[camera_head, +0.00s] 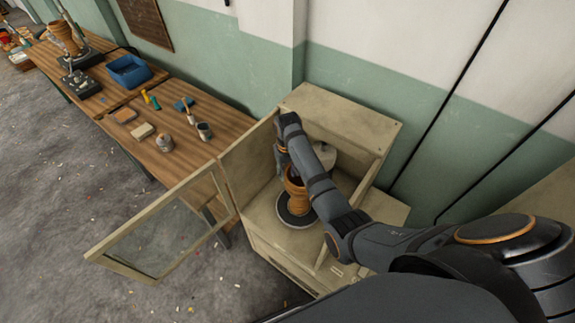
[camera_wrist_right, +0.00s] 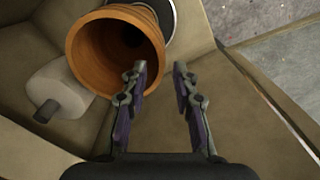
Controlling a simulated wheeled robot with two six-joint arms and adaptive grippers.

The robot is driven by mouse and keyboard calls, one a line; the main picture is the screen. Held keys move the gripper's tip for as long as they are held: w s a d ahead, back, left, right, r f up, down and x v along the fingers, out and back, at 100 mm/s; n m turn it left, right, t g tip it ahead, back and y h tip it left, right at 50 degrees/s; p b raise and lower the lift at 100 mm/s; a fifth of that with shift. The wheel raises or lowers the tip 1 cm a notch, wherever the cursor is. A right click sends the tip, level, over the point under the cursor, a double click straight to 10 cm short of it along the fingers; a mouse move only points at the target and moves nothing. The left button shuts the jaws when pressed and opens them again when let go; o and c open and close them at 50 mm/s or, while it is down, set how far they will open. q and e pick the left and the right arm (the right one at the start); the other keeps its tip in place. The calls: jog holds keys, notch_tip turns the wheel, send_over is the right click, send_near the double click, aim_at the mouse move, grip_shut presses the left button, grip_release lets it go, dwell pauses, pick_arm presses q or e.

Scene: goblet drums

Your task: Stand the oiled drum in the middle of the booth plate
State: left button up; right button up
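The brown drum (camera_head: 296,200) stands upright on the dark round booth plate (camera_head: 296,221) inside the open booth. My right arm hides part of it, so I cannot tell how exactly it is centred. In the right wrist view, the drum's open mouth (camera_wrist_right: 108,48) faces the camera, and a bit of the plate's edge (camera_wrist_right: 166,14) shows behind it. My right gripper (camera_wrist_right: 160,68) is open. My left gripper is not in view.
The booth door (camera_head: 160,225) is swung open to the left. A pale cylinder (camera_wrist_right: 60,85) sits by the booth wall. The wooden bench (camera_head: 185,150) holds a blue bin (camera_head: 128,71), small tools and cups. Another drum (camera_head: 66,38) stands at the far end.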

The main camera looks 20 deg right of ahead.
notch_tip(320, 180, up, 6)
jog(key=shift+b, duration=0.35)
